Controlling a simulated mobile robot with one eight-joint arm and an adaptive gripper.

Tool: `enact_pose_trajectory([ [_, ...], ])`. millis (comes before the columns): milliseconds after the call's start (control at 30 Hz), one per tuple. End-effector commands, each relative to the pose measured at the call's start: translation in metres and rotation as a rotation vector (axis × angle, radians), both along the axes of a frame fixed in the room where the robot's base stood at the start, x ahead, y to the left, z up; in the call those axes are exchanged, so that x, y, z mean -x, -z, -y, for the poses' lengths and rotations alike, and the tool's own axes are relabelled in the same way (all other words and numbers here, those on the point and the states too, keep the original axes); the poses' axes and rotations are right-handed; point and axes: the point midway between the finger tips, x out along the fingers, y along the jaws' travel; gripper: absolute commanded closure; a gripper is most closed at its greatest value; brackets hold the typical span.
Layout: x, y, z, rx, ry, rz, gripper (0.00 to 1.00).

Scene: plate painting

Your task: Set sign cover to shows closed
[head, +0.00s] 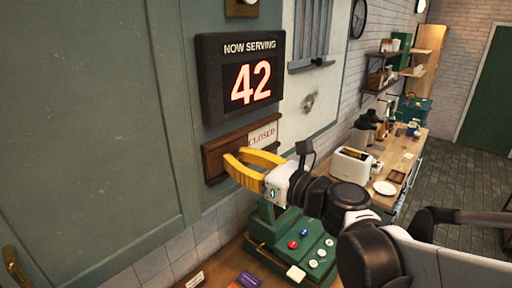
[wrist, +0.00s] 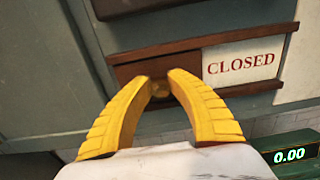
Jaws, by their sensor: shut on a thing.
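The sign is a wooden frame on the green wall, with a white panel reading CLOSED (wrist: 240,62) showing at its right end. The panel also shows in the head view (head: 263,135). The brown sign cover (wrist: 130,71) sits over the left part of the frame and leaves the word CLOSED uncovered. A round brass knob (wrist: 159,89) is on the cover. My gripper (wrist: 160,80) has its yellow fingertips on both sides of the knob, shut on it. In the head view my gripper (head: 235,156) hides part of the cover.
A black NOW SERVING 42 display (head: 245,78) hangs just above the sign. A green cash register (head: 295,245) stands below my gripper. A counter with a toaster (head: 355,163) and a white plate (head: 385,188) runs along the right.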

Motion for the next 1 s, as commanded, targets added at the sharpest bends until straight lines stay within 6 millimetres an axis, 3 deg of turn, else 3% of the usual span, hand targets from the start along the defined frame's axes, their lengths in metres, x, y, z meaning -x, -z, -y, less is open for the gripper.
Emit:
enact_pose_trajectory([
  [200, 0.002, 0.001, -0.001, 0.001, -0.005, -0.001, 1.00],
  [233, 0.002, 0.001, -0.001, 0.001, -0.005, -0.001, 0.73],
  [300, 0.001, 0.001, -0.001, 0.001, -0.005, -0.001, 0.54],
  [667, 0.003, 0.001, 0.003, 0.001, -0.002, -0.001, 0.54],
  [1000, 0.044, 0.001, 0.055, 0.001, 0.002, -0.001, 0.54],
])
